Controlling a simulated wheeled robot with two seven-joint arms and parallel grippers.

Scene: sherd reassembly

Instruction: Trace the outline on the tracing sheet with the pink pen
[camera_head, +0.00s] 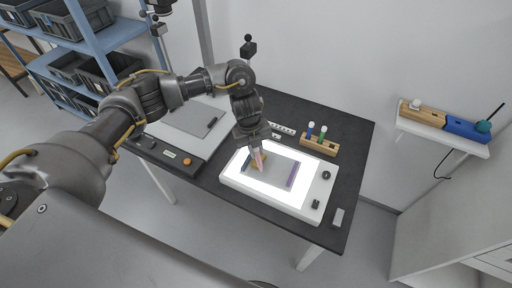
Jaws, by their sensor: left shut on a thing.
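My left gripper (257,147) points down over the white light box (313,203) and is shut on the pink pen (259,158). The pen's lower end is over the grey tracing sheet (276,177), near its upper left part. I cannot tell whether the tip touches the sheet. A small orange-brown patch shows beside the pen; the outline itself is too small to make out. A purple strip (293,175) lies along the sheet's right side, and a dark blue strip (246,161) along its left. My right gripper is not in view.
A wooden pen rack (319,145) with a blue and a green pen stands behind the light box. Dark knobs (326,175) sit on the box's right side. A grey board (201,123) lies left on the dark table (350,150). Blue shelves (110,42) stand behind left.

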